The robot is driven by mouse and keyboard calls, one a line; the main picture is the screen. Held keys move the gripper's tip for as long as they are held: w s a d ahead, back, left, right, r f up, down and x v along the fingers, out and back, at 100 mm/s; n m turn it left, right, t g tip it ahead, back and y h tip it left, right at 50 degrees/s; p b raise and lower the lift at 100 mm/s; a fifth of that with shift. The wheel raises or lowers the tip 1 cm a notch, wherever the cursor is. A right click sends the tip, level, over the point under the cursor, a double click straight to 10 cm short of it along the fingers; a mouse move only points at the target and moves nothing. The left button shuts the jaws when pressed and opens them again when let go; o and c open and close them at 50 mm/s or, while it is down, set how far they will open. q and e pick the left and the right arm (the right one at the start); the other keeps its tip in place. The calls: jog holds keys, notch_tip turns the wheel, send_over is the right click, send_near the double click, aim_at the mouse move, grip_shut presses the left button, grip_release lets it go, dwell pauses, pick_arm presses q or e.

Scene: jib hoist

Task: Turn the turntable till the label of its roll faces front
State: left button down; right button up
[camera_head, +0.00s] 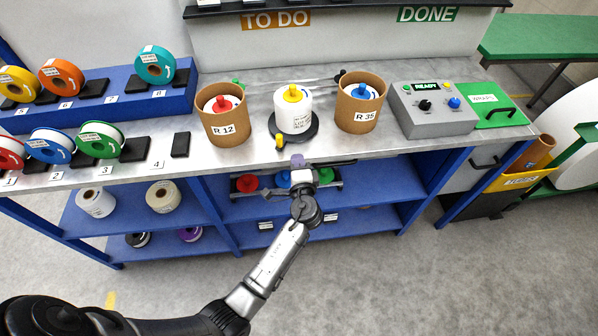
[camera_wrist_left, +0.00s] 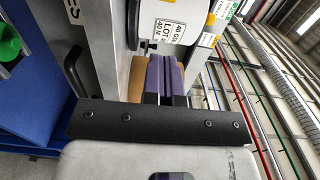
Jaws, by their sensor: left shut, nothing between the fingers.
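The white roll (camera_head: 291,113) with a yellow plug (camera_head: 293,93) stands on the black turntable (camera_head: 300,133) near the bench's front edge. Small print shows on the roll's right side in the head view. In the left wrist view the fingers (camera_wrist_left: 165,78) point at the roll (camera_wrist_left: 188,12), whose label (camera_wrist_left: 165,32) reads "LOT". I cannot tell whether the fingertips touch anything. My right gripper is out of view.
Brown tubs R 12 (camera_head: 222,126) and R 35 (camera_head: 357,115) flank the turntable closely. A grey control box (camera_head: 428,112) with a lit "READY" display stands to the right. Shelves with more rolls lie below the bench.

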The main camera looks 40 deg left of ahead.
aim_at(281, 140)
pick_arm(q)
jog(key=w+a, duration=0.1)
jog(key=a, duration=0.2)
jog(key=w+a, duration=0.1)
jog(key=shift+w+a, duration=0.25)
jog(key=shift+w, duration=0.05)
jog(key=shift+a, duration=0.95)
jog(key=shift+s, duration=0.1)
jog(key=shift+s+a+r+m+t+h+p, duration=0.2)
jog(key=shift+a+m+t+h+p, duration=0.3)
jog(key=shift+p, duration=0.3)
jog(key=shift+s+a+f+h, duration=0.1)
jog(key=shift+s+a+h, duration=0.15)
jog(key=shift+a, duration=0.3)
jog(key=shift+s+a+f+h, duration=0.1)
jog(key=shift+s+a+h, duration=0.1)
jog(key=shift+a, duration=0.35)
jog(key=shift+d+y, duration=0.15)
jog(key=shift+y, duration=0.1)
